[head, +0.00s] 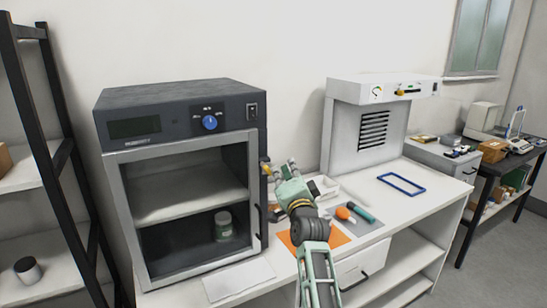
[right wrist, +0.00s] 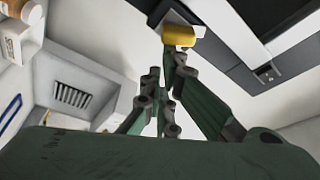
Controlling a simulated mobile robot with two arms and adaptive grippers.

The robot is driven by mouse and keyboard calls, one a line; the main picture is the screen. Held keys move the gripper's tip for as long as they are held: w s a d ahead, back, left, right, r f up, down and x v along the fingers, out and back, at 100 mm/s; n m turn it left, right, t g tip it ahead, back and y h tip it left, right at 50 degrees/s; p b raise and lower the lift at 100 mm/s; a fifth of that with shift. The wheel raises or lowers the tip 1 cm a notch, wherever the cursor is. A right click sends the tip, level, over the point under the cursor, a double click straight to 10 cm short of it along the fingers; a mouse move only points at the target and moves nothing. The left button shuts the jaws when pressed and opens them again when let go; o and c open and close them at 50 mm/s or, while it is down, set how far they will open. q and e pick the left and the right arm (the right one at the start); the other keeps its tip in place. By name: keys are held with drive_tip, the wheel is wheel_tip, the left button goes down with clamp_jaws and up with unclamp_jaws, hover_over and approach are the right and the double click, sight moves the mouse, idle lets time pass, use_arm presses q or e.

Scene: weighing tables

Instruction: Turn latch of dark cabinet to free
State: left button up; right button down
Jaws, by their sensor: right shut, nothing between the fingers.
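The dark cabinet (head: 180,95) stands at the left of the white bench in the head view, with a grey-framed front and a dark vertical handle (head: 257,222). Its small yellow latch (head: 265,168) is at the right edge of the front; it shows large in the right wrist view (right wrist: 178,35). My right gripper (head: 283,167) is just right of the latch, its fingers together and empty. In the right wrist view the fingertips (right wrist: 172,62) are just below the latch; whether they touch it I cannot tell. My left gripper is out of view.
A jar (head: 223,226) stands inside the cabinet. An orange mat (head: 331,238), a grey mat with tools (head: 362,222) and a white tray (head: 328,188) lie near my right arm. A white hood unit (head: 345,135) stands behind, with a blue frame (head: 401,184) on the bench.

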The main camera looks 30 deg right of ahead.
drive_tip(key=shift+f+m+g+p, duration=0.4)
drive_tip(key=shift+f+m+p, duration=0.2)
drive_tip(key=shift+f+m, duration=0.45)
drive_tip(key=shift+f, duration=0.15)
idle(0.3)
